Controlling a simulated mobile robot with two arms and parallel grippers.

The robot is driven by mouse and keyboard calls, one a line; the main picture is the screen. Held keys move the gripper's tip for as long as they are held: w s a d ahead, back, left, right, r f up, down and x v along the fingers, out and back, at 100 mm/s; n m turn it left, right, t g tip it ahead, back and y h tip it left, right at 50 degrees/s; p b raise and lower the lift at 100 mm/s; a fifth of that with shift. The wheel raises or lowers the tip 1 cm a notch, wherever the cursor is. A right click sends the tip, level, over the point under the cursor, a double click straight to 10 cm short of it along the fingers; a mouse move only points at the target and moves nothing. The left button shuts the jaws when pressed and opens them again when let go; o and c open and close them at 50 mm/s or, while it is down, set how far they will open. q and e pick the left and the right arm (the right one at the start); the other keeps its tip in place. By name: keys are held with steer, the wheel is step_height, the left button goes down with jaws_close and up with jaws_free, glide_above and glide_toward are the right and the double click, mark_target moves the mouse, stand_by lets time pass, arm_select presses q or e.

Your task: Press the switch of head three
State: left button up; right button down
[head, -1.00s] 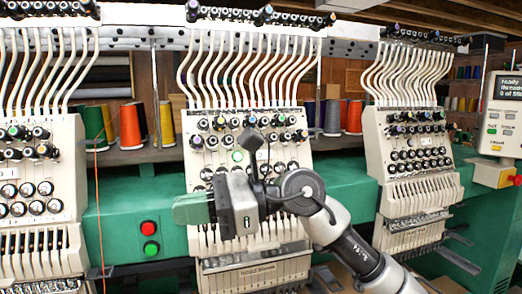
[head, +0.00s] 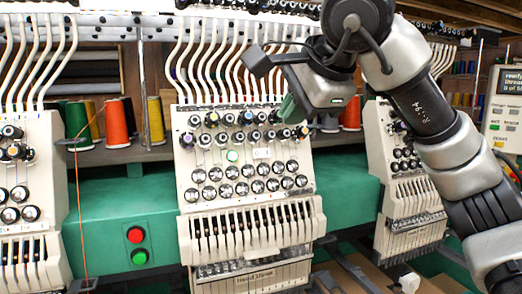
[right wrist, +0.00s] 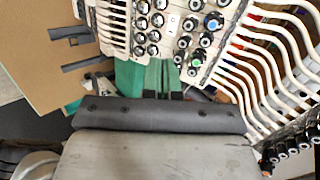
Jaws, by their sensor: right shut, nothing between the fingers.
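The middle embroidery head (head: 185,180) is cream, with rows of black-and-chrome knobs and a small label (head: 255,279) at its foot, too small to read surely. A round switch lit green (head: 232,156) and a small white tag (head: 261,153) sit on its face. My right gripper (head: 291,110) hangs by the head's upper right corner, up and right of the green switch. Its greenish fingers are shut and empty. In the right wrist view the fingers (right wrist: 163,77) point at the edge of a knobbed head panel (right wrist: 172,22); contact cannot be told. My left gripper is not in view.
Similar heads stand at the left (head: 30,190) and right (head: 402,175). A red button (head: 135,235) and a green button (head: 139,257) are on the green beam (head: 105,215). Thread cones (head: 117,122) stand behind. A control screen (head: 508,82) is at the far right.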

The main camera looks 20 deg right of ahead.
steer(key=p, duration=0.3)
glide_toward(257, 158)
step_height(257, 158, down, 3)
steer(key=w, duration=0.1)
steer(key=w+f, duration=0.1)
steer(key=w+p, duration=0.1)
steer(key=w, duration=0.1)
steer(key=shift+a+f, duration=0.2)
steer(key=shift+a, duration=0.1)
steer(key=shift+w+a+f, duration=0.1)
steer(key=shift+w+f, duration=0.2)
steer(key=shift+w, duration=0.1)
